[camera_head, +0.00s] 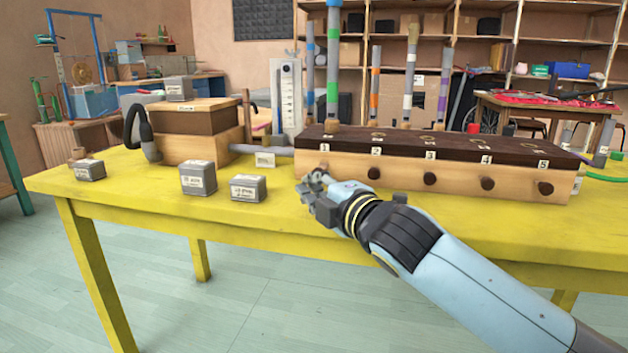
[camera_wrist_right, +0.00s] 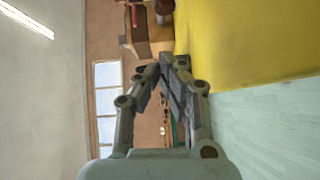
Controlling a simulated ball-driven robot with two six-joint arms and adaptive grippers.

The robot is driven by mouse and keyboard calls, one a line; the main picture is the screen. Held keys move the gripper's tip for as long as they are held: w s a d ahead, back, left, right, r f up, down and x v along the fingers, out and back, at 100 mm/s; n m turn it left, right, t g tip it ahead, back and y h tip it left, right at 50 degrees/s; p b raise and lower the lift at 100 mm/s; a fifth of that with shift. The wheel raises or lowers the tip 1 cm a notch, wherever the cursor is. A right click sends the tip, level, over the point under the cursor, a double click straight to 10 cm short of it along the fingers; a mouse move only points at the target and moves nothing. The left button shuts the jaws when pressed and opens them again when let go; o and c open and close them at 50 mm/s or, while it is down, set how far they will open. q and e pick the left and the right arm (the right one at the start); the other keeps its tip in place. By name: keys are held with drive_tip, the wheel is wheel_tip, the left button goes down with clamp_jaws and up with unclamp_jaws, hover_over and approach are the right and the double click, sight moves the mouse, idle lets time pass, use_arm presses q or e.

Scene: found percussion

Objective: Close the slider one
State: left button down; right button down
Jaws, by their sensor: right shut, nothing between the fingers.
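A long wooden box (camera_head: 430,176) with a dark top stands on the yellow table, its front labelled 1 to 5. Dark round slider knobs stick out under labels 2 to 5, such as knob two (camera_head: 374,173). The label 1 (camera_head: 325,147) marks slider one; its knob is largely hidden behind my right gripper, so I cannot tell how far out it is. My right gripper (camera_head: 308,188) is at the front left of the box, just below label 1. Its fingers are shut and empty; they also meet in the right wrist view (camera_wrist_right: 162,66). My left gripper is not in view.
Several grey labelled weights, including one block (camera_head: 198,178), stand left of my gripper on the table (camera_head: 130,184). A wooden bellows-like box (camera_head: 190,148) with a dark hose is behind them. Coloured pipes (camera_head: 333,70) rise from the long box. The front table strip is clear.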

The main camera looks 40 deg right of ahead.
sight(319, 170)
drive_tip(key=w, duration=0.1)
drive_tip(key=w+d, duration=0.1)
drive_tip(key=w+d+b, duration=0.1)
drive_tip(key=shift+w+d+f, duration=0.15)
drive_tip(key=shift+f, duration=0.15)
drive_tip(key=shift+w+d+r, duration=0.1)
drive_tip(key=shift+w+d, duration=0.25)
drive_tip(key=shift+d, duration=0.1)
drive_tip(key=shift+w+d+r+p, duration=0.1)
drive_tip(key=shift+w+d+p, duration=0.3)
drive_tip(key=shift+w+d, duration=0.95)
drive_tip(key=shift+s, duration=0.1)
